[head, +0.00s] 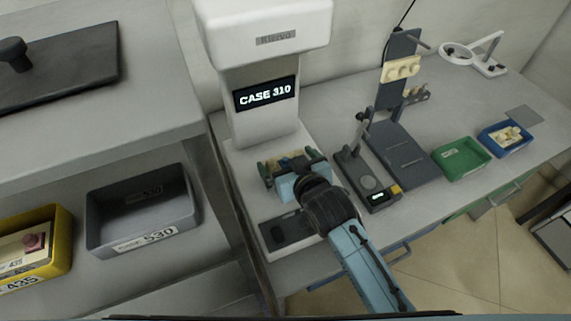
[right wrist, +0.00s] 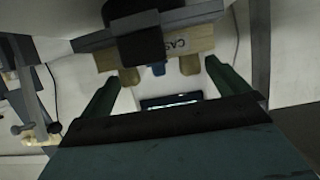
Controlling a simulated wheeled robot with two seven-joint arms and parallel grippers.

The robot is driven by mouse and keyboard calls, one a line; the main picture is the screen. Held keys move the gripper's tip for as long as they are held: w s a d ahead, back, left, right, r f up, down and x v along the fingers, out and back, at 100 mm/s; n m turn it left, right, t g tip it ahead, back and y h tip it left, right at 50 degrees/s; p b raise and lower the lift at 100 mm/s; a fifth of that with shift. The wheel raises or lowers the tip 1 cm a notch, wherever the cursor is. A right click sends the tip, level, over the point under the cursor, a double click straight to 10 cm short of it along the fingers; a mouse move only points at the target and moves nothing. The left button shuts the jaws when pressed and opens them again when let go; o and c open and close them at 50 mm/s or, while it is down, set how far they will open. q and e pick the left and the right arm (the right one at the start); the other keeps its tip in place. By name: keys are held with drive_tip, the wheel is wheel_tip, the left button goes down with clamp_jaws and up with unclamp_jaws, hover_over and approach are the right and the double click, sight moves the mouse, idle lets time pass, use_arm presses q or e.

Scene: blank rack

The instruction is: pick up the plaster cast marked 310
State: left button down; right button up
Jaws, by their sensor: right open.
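A white machine (head: 262,105) has a dark screen (head: 266,93) reading "CASE 310". My right gripper (head: 290,163) is over the machine's base, below the screen. In the right wrist view my right gripper (right wrist: 165,88) has its two green fingers apart, with no object clamped between them. A tan block (right wrist: 178,46) with partly hidden lettering that starts "CAS" shows just beyond the fingers, with tan pegs and a blue one at its edge. In the head view the gripper mostly hides tan parts there. I cannot read 310 on the block. My left gripper is not in view.
A grey bin (head: 140,245) marked 530 and a yellow bin (head: 62,222) marked 435 are on the left shelf. A dark stand (head: 400,152) holding tan casts, a small device (head: 384,202), a green tray (head: 462,174) and a blue tray (head: 486,138) stand right of the machine.

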drive_tip(key=c, duration=0.9)
drive_tip(key=shift+r, duration=0.1)
drive_tip(key=shift+c, duration=0.6)
